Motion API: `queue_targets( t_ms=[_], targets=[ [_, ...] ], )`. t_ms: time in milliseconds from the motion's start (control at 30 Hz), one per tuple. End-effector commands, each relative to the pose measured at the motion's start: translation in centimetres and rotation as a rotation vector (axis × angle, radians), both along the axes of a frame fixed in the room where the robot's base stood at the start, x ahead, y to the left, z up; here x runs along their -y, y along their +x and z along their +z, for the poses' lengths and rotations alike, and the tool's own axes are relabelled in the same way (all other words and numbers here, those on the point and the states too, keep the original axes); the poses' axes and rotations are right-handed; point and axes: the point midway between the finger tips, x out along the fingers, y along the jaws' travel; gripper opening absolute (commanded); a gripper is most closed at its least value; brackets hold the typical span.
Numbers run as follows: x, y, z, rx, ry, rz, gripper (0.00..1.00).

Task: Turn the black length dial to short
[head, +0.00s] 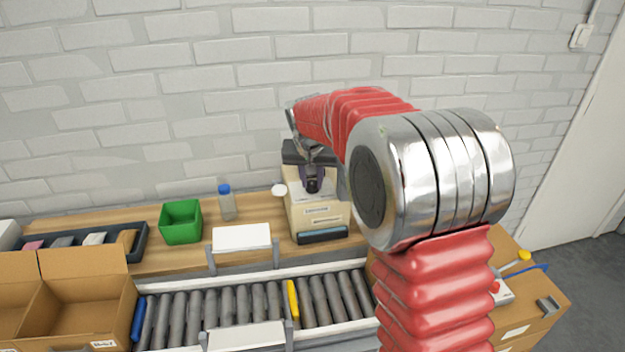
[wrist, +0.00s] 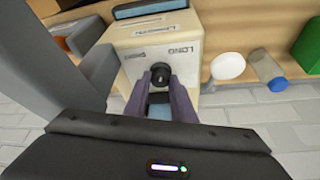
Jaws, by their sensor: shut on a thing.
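The black length dial (wrist: 160,74) sits on the top of a cream box-shaped machine (wrist: 125,72). The word LONG is printed beside it, and a smaller word near it is hard to read. The dial's pointer is too small to make out. My gripper (wrist: 161,84) is shut on the dial, with one dark finger on each side. In the head view the machine (head: 318,222) stands on the bench against the wall. There my gripper (head: 312,182) comes down over its top and hides the dial.
A white round item (head: 279,190), a bottle with a blue cap (head: 227,203) and a green bin (head: 180,223) stand left of the machine. A roller conveyor (head: 240,304) runs in front. A cardboard box (head: 70,300) is at the left.

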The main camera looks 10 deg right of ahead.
Motion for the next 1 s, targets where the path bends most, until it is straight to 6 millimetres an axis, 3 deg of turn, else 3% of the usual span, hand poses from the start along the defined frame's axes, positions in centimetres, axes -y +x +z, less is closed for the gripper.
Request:
queue_targets(
  t_ms=[1000],
  targets=[
    [0.70,0.03,0.00,-0.001,0.001,0.683,0.01]
  ],
)
